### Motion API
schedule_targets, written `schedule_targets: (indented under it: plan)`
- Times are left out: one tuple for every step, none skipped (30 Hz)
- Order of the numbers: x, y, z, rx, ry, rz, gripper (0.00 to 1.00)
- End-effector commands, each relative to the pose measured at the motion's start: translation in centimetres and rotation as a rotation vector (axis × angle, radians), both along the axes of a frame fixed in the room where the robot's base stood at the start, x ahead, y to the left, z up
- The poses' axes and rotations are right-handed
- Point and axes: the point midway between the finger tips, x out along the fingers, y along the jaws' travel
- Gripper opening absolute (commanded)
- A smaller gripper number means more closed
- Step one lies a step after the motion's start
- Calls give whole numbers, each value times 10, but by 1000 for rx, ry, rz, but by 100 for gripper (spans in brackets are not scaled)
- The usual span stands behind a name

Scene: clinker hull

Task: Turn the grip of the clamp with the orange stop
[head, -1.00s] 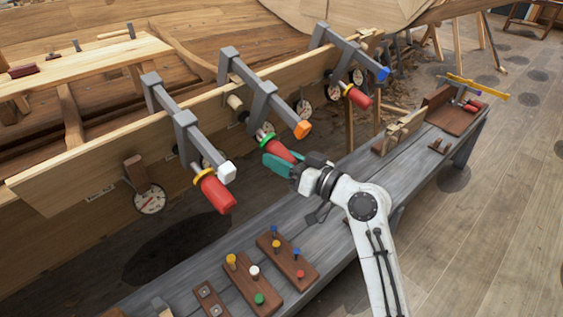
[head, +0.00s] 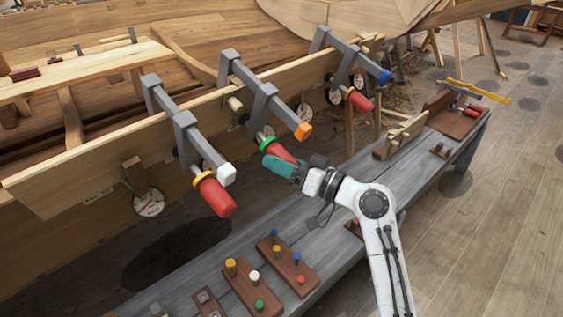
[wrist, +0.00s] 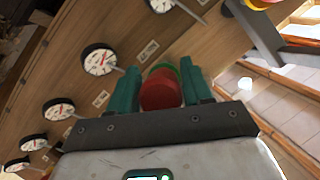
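The clamp with the orange stop (head: 303,132) is the middle one of three grey clamps on the plank. Its red grip (head: 285,153) has a green ring (head: 267,143) at its upper end. My gripper (head: 277,166) is at this grip, its teal fingers partly covering it. In the wrist view the red grip (wrist: 161,92) lies between the two fingers (wrist: 162,88), which appear to touch it on both sides. The green ring shows just beyond. The gauge behind this clamp is mostly hidden in the head view.
A white-stopped clamp (head: 227,174) is on the left, a blue-stopped clamp (head: 385,76) on the right. Several dial gauges line the plank (head: 75,165). The grey bench (head: 345,225) below carries peg boards (head: 252,290) and wooden blocks.

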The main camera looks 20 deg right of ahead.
Motion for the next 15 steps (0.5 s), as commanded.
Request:
schedule_targets:
  plan:
    - [0, 0, 0, 0, 0, 0, 54]
    - [0, 0, 0, 0, 0, 0, 57]
    - [0, 0, 0, 0, 0, 0, 61]
    - [0, 0, 0, 0, 0, 0, 64]
    - [0, 0, 0, 0, 0, 0, 65]
    - [0, 0, 0, 0, 0, 0, 65]
    - [0, 0, 0, 0, 0, 0, 65]
    - [0, 0, 0, -1, -1, 0, 65]
    - [0, 0, 0, -1, -1, 0, 65]
    - [0, 0, 0, -1, -1, 0, 65]
    - [0, 0, 0, -1, -1, 1, 65]
    - [-1, 0, 0, -1, -1, 0, 65]
    - [-2, -1, 0, 0, 0, 0, 65]
    - [-3, -2, 0, 0, 0, 0, 65]
    - [-6, -4, -1, 1, -1, 0, 65]
